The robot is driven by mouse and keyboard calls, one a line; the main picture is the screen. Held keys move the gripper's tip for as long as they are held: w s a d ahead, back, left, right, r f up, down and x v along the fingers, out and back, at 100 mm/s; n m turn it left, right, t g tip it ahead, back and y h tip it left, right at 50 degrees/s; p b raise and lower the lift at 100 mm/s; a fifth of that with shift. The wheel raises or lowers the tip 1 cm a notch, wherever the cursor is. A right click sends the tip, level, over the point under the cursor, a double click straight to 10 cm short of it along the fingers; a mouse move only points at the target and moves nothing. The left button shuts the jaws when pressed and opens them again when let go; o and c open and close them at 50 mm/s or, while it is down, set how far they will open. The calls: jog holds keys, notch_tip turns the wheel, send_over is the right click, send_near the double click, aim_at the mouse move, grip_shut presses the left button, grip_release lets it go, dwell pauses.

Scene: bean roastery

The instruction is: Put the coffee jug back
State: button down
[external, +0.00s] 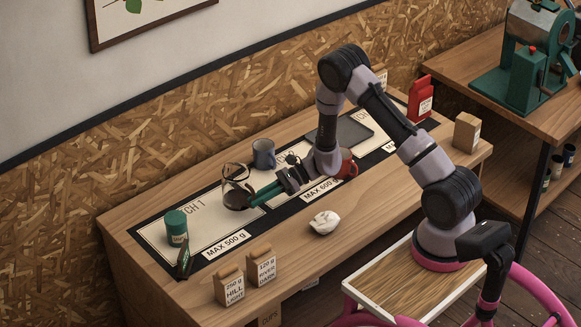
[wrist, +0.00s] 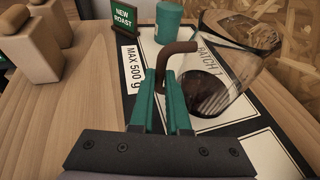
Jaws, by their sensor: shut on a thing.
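The coffee jug (external: 237,187) is clear glass with dark coffee at its bottom and a brown handle. It is at the Batch 1 panel (external: 213,226) of the mat on the bench. My gripper (external: 251,200) has come in from the right, with its green fingers at the jug. In the wrist view my gripper (wrist: 168,88) is shut on the brown handle (wrist: 176,50). The jug's glass body (wrist: 222,75) is to the right of the fingers and looks tilted there. I cannot tell whether the jug's base touches the mat.
A green canister (external: 176,228) and a small "New Roast" sign (external: 184,262) stand left of the jug. A blue-grey mug (external: 263,153) is behind, a red mug (external: 347,164) right. Two paper bags (external: 245,278) and a crumpled white item (external: 324,222) are in front.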

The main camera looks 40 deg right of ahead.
jog(key=shift+f, duration=1.55)
jog(key=shift+f, duration=0.2)
jog(key=c, duration=0.9)
grip_release()
jog(key=shift+r, duration=0.1)
